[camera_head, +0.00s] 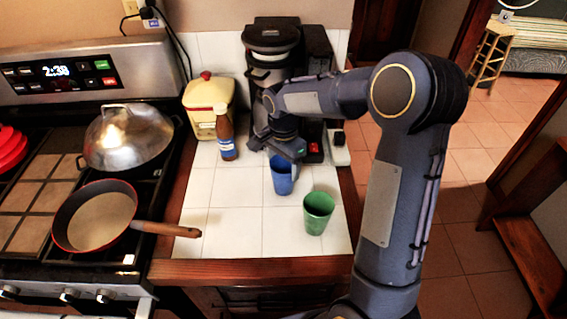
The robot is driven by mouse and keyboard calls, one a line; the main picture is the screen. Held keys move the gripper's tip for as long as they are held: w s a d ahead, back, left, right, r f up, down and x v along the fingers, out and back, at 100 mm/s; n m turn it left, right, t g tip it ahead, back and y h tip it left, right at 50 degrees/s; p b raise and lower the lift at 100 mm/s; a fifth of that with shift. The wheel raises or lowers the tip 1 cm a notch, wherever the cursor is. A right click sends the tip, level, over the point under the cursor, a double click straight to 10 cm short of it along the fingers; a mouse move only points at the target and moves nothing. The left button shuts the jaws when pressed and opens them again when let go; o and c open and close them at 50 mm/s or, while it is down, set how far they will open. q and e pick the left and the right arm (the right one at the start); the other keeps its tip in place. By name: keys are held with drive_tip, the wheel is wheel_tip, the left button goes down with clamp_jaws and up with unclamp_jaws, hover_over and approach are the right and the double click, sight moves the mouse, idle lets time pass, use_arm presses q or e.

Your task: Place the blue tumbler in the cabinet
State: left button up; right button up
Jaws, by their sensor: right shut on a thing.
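The blue tumbler (282,178) is upright at the middle of the white tiled counter, in front of the coffee maker. My right gripper (284,158) is at the tumbler's top and is shut on it. The fingertips are partly hidden by the gripper's own body. I cannot tell whether the tumbler's base touches the counter. My left gripper is not in view. No cabinet interior can be made out; dark wood fronts (260,298) show below the counter edge.
A green cup (318,212) stands just right and in front of the blue tumbler. A brown bottle (226,135), a cream canister (208,104) and a coffee maker (268,50) stand behind. A pan (95,215) on the stove has its handle over the counter.

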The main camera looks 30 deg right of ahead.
drive_tip(key=shift+f, duration=0.2)
drive_tip(key=o, duration=1.2)
drive_tip(key=shift+o, duration=0.2)
